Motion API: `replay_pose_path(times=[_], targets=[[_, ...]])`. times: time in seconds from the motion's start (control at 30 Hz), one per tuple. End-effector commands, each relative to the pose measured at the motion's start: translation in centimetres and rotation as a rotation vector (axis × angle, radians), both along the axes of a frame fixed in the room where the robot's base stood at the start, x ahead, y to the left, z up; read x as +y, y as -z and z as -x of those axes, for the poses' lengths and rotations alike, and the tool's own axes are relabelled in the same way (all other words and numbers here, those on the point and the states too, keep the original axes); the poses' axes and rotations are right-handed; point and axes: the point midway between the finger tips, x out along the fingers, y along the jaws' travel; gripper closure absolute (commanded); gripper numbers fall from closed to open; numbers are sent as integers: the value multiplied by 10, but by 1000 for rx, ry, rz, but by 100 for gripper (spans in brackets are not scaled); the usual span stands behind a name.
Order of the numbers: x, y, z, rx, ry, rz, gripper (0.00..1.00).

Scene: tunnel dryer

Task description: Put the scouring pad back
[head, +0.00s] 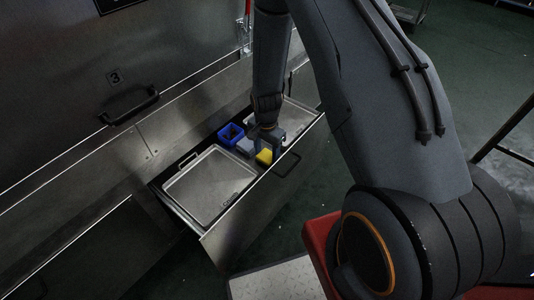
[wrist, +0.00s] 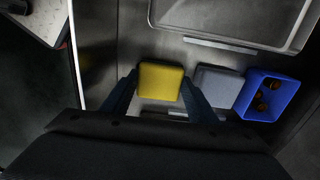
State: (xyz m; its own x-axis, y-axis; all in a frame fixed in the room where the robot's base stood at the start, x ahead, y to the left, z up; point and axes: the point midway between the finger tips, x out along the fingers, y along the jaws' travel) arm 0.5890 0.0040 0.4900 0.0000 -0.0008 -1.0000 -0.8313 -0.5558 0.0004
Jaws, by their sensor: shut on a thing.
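A yellow pad (wrist: 160,81), which looks like the scouring pad, is between the two fingers of my gripper (wrist: 160,92) in the wrist view. My gripper is shut on it. In the head view the yellow pad (head: 264,157) shows just below my gripper (head: 268,150), inside the open drawer (head: 236,228) near its front wall. I cannot tell whether the pad touches the drawer floor.
A grey-blue block (wrist: 217,86) lies beside the yellow pad. Next to it is a blue bin (wrist: 267,96) with several brown things inside. A lidded metal tray (head: 208,187) fills the drawer's left part; another tray (head: 294,117) lies right of my gripper.

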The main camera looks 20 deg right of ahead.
Motion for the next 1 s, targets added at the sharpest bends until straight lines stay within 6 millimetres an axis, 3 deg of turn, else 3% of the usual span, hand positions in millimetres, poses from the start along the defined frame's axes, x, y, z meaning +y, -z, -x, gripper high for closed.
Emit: replay_pose_path(times=[0.03,0.13,0.57,1.0], targets=[[0,2,0,0,0,0,45],[0,1,0,0,0,0,28],[0,-8,-1,-2,0,0,28],[0,-90,-1,-4,0,-1,28]])
